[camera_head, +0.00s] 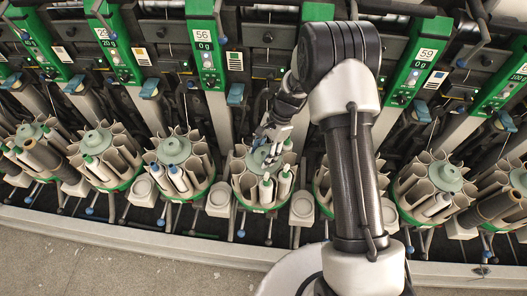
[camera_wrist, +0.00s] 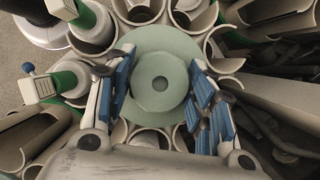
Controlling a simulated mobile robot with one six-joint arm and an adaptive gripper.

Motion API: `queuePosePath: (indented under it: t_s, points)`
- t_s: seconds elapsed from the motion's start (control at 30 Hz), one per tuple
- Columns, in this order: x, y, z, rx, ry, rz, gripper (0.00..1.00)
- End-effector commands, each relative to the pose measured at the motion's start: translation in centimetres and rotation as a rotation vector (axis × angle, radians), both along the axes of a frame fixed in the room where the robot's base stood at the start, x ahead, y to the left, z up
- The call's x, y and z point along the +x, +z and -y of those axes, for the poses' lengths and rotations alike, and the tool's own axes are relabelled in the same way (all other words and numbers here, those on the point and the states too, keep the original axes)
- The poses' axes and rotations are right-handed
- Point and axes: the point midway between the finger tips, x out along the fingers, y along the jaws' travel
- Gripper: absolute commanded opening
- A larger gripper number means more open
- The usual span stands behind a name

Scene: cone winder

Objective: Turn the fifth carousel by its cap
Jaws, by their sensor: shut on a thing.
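The carousel under my gripper (camera_head: 271,150) is a ring of pale upright tubes on a green-edged base (camera_head: 262,208). Its round grey-green cap (camera_wrist: 160,52) fills the middle of the wrist view, with a raised hub and a dark centre hole. My gripper (camera_wrist: 163,95) has one blue-padded finger on each side of the cap and is shut on it. In the head view the fingers hide much of this cap. Several tubes hold white bobbins with green tops, such as the bobbin (camera_head: 266,190) at the front.
Similar carousels stand in a row: one at left (camera_head: 174,150), and one at right (camera_head: 447,173). My arm partly hides the carousel just right of the gripped one. Green numbered panels (camera_head: 206,55) rise behind. Bare floor (camera_head: 120,270) lies in front.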

Motion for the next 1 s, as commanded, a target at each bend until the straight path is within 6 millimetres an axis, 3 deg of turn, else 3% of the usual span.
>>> queuePosePath:
  t_s: [0.73, 0.77, 1.0]
  points:
    - [-0.07, -0.04, -0.06, 0.001, 0.095, -0.001, 0.07]
    - [-0.07, -0.04, -0.06, 0.001, 0.095, -0.001, 0.50]
    - [-0.04, -0.03, -0.04, 0.000, 0.095, -0.001, 0.66]
